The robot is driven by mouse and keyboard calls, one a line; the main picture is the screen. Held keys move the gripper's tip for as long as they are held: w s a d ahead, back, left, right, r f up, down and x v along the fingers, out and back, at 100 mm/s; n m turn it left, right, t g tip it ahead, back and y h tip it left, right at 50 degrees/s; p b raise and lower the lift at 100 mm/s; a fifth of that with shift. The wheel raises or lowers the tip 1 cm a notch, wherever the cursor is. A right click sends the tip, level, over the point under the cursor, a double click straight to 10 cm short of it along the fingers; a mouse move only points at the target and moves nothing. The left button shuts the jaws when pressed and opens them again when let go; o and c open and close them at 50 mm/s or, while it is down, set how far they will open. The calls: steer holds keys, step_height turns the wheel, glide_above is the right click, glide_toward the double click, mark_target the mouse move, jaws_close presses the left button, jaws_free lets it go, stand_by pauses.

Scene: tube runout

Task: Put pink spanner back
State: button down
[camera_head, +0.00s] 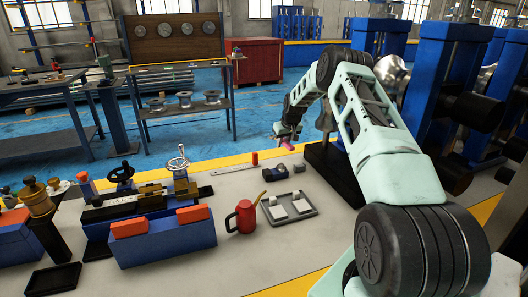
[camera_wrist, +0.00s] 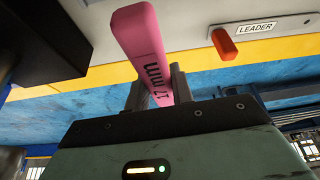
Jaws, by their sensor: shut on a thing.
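The pink spanner (camera_wrist: 138,45) is a long pink bar with dark lettering on its side. In the wrist view it stands between the two fingers of my gripper (camera_wrist: 155,90), which is shut on it. In the head view my gripper (camera_head: 287,132) is at the end of my arm, held up above the far edge of the grey worktop (camera_head: 350,235). Only a small pink part of the spanner (camera_head: 288,147) shows there, below the fingers. The spanner's place is not clear in either view.
A red oil can (camera_head: 244,216), a grey tray (camera_head: 291,207) with two white pads and a small dark clamp-like part (camera_head: 275,173) stand on the worktop. A red block (camera_wrist: 223,44) lies by a LEADER label (camera_wrist: 257,27). Blue machine stands rise at the right.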

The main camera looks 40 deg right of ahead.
steer(key=m, duration=0.1)
glide_above(291, 161)
steer(key=s, duration=0.2)
steer(key=shift+w+a+r, duration=0.2)
steer(key=shift+w, duration=0.05)
steer(key=shift+f+b, duration=2.1)
steer(key=shift+f, duration=1.4)
steer(key=shift+f+b, duration=0.65)
steer(key=shift+f, duration=0.4)
steer(key=c, duration=0.7)
jaws_free()
steer(key=shift+o, duration=0.2)
steer(key=shift+r, duration=0.1)
steer(key=shift+p+v, duration=2.05)
steer(key=shift+v, duration=0.9)
